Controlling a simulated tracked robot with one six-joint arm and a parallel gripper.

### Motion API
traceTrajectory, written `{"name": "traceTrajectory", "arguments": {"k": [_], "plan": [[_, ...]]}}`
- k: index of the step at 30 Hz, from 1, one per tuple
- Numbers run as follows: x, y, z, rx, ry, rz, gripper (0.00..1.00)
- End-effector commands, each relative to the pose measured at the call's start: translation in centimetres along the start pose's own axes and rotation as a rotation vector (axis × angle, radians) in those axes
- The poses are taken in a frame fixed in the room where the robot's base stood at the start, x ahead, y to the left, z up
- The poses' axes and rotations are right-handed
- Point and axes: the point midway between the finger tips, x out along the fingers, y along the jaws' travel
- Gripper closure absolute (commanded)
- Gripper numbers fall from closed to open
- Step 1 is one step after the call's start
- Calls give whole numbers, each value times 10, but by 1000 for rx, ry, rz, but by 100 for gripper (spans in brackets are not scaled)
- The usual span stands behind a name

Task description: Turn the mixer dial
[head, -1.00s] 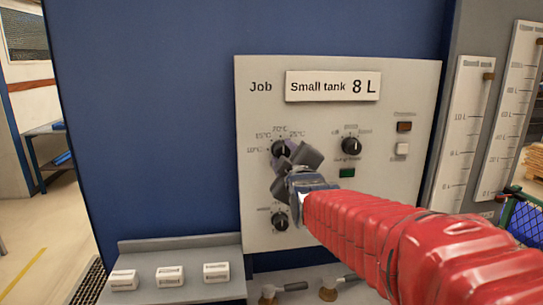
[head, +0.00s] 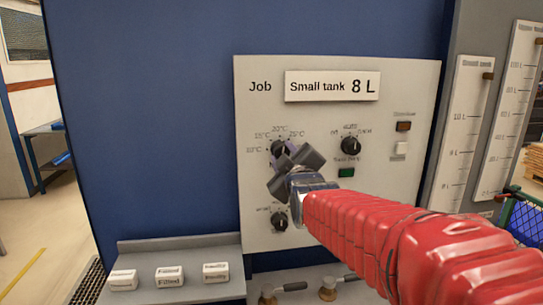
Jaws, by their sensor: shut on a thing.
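The white control panel (head: 400,100) carries several black knobs. The upper left dial (head: 277,147), with temperature marks from about 10 to 25 °C around it, is partly hidden behind my gripper. My gripper (head: 294,158) is at this dial with its dark jaws closed on it; the contact itself is mostly hidden. A second knob (head: 351,146) with a mode scale sits to the right, clear of the gripper. A third knob (head: 280,220) sits below, just left of my wrist.
A job plate (head: 332,86) reads "Small tank 8 L". A grey shelf (head: 180,243) holds three white blocks. Two tank gauges (head: 467,120) stand at the right.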

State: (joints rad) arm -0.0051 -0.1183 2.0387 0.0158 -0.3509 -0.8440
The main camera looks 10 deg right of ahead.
Motion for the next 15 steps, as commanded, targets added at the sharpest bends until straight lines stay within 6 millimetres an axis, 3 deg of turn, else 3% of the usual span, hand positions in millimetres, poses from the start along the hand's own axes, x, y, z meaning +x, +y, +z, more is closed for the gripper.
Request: {"name": "traceTrajectory", "arguments": {"k": [15], "plan": [[0, -3, 1, 450, -3, -5, 90]]}}
